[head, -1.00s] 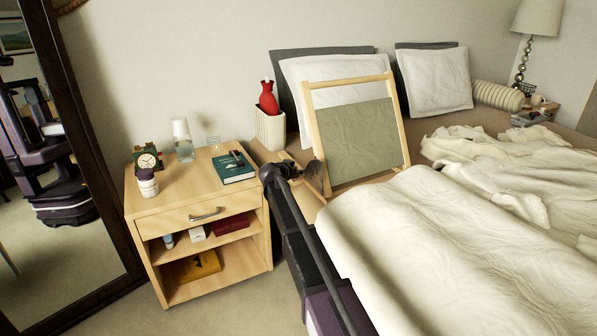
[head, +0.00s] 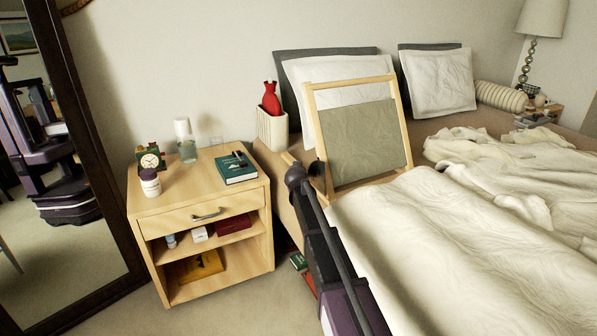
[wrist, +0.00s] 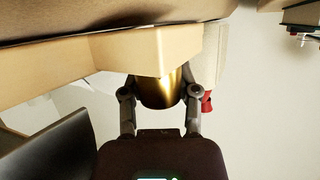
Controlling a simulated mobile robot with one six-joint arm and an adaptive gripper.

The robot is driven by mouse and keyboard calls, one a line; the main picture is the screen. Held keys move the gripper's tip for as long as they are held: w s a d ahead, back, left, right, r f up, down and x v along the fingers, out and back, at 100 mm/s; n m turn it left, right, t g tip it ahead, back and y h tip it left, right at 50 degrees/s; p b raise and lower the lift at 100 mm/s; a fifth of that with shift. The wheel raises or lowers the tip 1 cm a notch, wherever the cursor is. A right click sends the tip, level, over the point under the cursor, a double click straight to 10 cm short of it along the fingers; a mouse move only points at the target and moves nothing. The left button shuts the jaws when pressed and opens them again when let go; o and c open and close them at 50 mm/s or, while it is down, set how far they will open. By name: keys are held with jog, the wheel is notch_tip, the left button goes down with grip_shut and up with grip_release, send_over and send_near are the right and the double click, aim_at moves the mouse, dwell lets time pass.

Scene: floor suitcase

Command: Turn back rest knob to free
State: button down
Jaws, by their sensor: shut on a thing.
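The back rest (head: 360,141), a pale wooden frame with grey-green cloth, stands tilted up on the bed in front of the white pillow. In the wrist view a brass-coloured round knob (wrist: 160,93) sits against a pale wooden rail (wrist: 140,52). My gripper (wrist: 159,88) is shut on the knob, one finger on each side. In the head view my arm reaches to the lower left side of the back rest, and the knob and fingers are hidden there. No marking on the knob is readable.
A wooden nightstand (head: 205,222) stands left of the bed, with a clock, bottle, carafe and book. A white basket (head: 272,130) with a red bottle (head: 270,98) stands behind. A rumpled cream blanket (head: 450,240) covers the bed. A dark-framed mirror (head: 90,150) is at left.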

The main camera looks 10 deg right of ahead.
jog(key=shift+a+n+y, duration=0.1)
jog(key=shift+n+y, duration=0.3)
jog(key=shift+y, duration=0.1)
jog(key=c, duration=0.6)
grip_release()
jog(key=shift+m+g+h, duration=0.3)
jog(key=shift+m+h, duration=0.8)
jog(key=shift+h, duration=0.2)
